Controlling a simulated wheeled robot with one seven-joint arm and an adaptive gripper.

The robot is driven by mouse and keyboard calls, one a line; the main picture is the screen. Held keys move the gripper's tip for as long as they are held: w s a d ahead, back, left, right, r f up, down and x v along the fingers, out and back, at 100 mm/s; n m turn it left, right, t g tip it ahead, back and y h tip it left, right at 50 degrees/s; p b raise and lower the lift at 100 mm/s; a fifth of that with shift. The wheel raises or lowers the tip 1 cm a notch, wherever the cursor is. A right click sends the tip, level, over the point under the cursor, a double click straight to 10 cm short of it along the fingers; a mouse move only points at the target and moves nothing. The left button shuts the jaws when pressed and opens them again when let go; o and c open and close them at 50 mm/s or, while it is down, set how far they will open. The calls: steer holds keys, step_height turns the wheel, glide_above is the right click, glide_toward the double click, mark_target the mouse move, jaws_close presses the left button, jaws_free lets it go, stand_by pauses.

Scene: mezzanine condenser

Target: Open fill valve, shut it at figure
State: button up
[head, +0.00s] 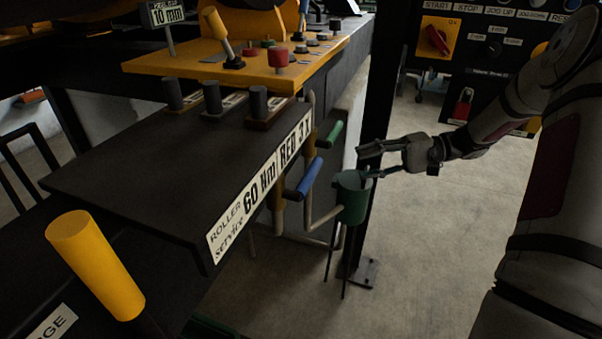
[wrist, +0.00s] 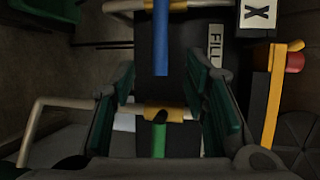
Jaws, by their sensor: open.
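My gripper (head: 363,163) is open and empty, its fingers pointing left toward the valves at the bench's end. A blue lever handle (head: 310,177) and a green lever handle (head: 333,134) stick out there on pipework. In the wrist view the blue handle (wrist: 161,40) is above the gap between my fingertips (wrist: 160,84), and the green handle (wrist: 159,141) shows lower, between the fingers, touching neither visibly. A FILL label (wrist: 215,45) is right of the blue handle; which valve it names I cannot tell. A green cup (head: 352,198) stands just below my gripper.
A bent pale pipe (head: 322,219) runs to the cup. The dark bench plate (head: 150,165) with its lettered edge is at left. A black post (head: 371,120) rises behind the cup. A yellow bar with a red end (wrist: 273,90) is right in the wrist view.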

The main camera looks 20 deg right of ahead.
mark_target(312, 173)
steer(key=x, duration=0.4)
steer(key=p+x, duration=0.1)
steer(key=x, duration=0.8)
steer(key=shift+w+a, duration=0.2)
steer(key=shift+w, duration=0.2)
jaws_close()
